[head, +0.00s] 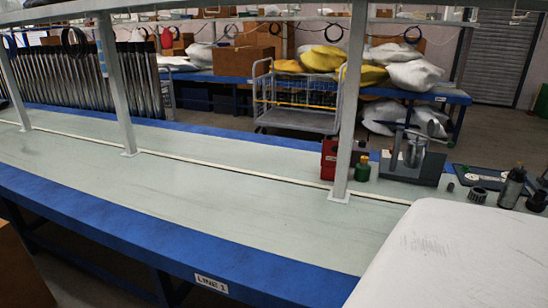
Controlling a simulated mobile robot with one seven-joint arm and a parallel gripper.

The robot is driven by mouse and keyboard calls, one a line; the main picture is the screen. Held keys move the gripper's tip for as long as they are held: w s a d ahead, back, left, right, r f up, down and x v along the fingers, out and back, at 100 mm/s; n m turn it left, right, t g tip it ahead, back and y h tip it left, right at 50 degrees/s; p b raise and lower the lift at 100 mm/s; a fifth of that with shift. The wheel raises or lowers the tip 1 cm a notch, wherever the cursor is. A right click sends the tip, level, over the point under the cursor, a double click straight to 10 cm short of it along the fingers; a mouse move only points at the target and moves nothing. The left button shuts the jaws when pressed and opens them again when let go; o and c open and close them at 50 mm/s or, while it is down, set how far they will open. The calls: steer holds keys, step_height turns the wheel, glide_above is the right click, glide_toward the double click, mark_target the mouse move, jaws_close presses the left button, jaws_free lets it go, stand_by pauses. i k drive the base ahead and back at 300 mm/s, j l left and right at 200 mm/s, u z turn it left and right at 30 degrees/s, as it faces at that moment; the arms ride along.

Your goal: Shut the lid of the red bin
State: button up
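No red bin with a lid can be clearly made out in the head view. A small red box-like thing (328,160) stands on the bench, partly hidden by a grey post; I cannot tell whether it is a bin or has a lid. My gripper is not in view.
A long bench (200,183) with a pale top and blue edge crosses the view, mostly clear on the left. Grey posts (349,110) rise from it. A small green bottle (361,171), a grey device (412,160) and a dark bottle (512,187) stand at right. A wire cart (300,100) is behind.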

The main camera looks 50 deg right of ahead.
mark_target(330, 153)
steer(key=u, duration=10.05)
steer(key=i, duration=0.05)
